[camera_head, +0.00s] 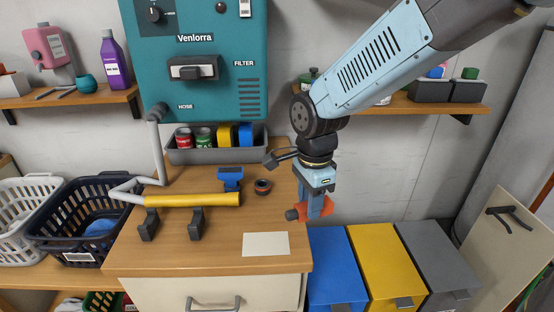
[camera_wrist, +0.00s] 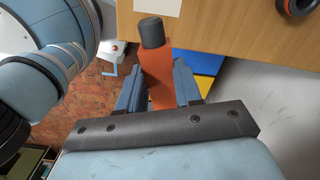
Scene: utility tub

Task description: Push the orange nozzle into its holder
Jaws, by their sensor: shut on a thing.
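My gripper (camera_head: 318,206) is shut on the orange nozzle (camera_head: 327,207). The nozzle lies roughly sideways, its dark grey end (camera_head: 291,214) pointing left. In the wrist view the orange body (camera_wrist: 160,80) sits between both fingers, with the dark end (camera_wrist: 151,32) beyond them. In the head view it appears by the right edge of the wooden counter; its height above it is hard to tell. A round black ring with an orange-red inside (camera_head: 262,186), seemingly the holder, sits on the counter to the left, apart from the nozzle. Part of it shows in the wrist view (camera_wrist: 281,5).
A blue block-like piece (camera_head: 229,175) and a pale card (camera_head: 266,244) are also there. A teal machine (camera_head: 205,100) stands behind. Blue, yellow and grey bins (camera_head: 375,265) stand right.

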